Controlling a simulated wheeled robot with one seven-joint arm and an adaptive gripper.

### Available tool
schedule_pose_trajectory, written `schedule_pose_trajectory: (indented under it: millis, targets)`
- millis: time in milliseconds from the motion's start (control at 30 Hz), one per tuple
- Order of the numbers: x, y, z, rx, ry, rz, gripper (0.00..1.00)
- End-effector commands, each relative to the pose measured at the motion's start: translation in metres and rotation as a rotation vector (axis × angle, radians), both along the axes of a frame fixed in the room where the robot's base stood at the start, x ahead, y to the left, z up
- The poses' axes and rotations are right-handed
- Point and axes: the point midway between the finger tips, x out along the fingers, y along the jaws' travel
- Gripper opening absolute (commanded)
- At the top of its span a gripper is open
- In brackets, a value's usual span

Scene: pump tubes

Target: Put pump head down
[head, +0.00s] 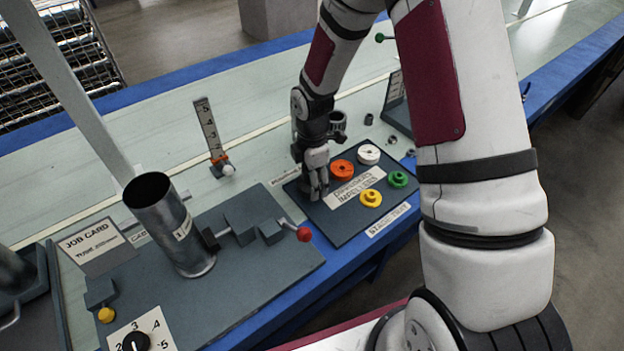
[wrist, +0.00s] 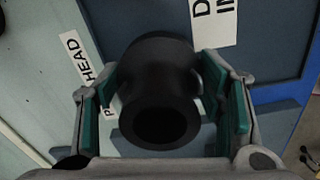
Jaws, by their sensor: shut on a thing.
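The pump head (wrist: 158,95) is a black, hollow, stepped cylinder. In the wrist view it sits between the green-padded fingers of my gripper (wrist: 165,112), with its round open end toward the camera. My gripper is shut on it. In the head view my gripper (head: 316,188) points down over the left part of the dark staging tray (head: 325,232). The pump head cannot be made out clearly there, and its underside is hidden, so I cannot tell whether it touches the tray. A white label ending in HEAD (wrist: 78,60) lies left of it in the wrist view.
Orange (head: 342,169), white (head: 368,154), green (head: 398,179) and yellow (head: 370,195) impellers stand right of my gripper. A metal tube (head: 170,225) stands upright on the left fixture, beside a red-knobbed clamp (head: 303,234). A scale post (head: 208,130) stands behind.

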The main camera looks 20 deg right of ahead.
Motion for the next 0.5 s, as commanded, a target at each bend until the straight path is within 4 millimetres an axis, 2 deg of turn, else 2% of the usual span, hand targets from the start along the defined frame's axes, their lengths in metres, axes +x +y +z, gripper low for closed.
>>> schedule_pose_trajectory:
  millis: [200,233,300,500]
  targets:
    - [0.0002,0.0000,-0.0031,0.000,0.000,0.000,0.29]
    - [-0.0002,0.0000,-0.0031,0.000,0.000,-0.001,0.67]
    - [-0.0002,-0.0001,-0.0027,0.000,0.000,-0.001,0.82]
    - [-0.0003,-0.0001,-0.0026,0.000,0.000,-0.001,0.82]
